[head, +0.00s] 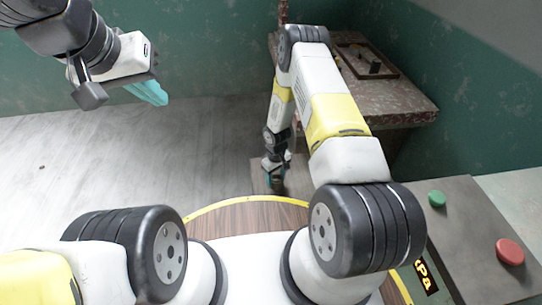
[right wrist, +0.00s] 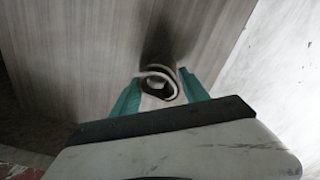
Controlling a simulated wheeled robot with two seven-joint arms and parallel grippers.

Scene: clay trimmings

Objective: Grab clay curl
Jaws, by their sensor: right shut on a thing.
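The clay curl (right wrist: 150,75) shows in the right wrist view as a small pale ring-like roll with a dark edge. It sits between the two teal fingers of my right gripper (right wrist: 160,88), which is shut on it. In the head view my right gripper (head: 274,180) is low down at the end of the arm, and I cannot make out the curl there. My left gripper (head: 150,93) is raised at the upper left, well away from the curl. Its teal fingers overlap from this side, so its opening is unclear.
A mottled table (head: 400,103) stands at the back right with a dark-framed tray (head: 388,70) on it. A grey panel (head: 462,225) with a green button (head: 437,198) and a red button (head: 509,251) is at the right.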

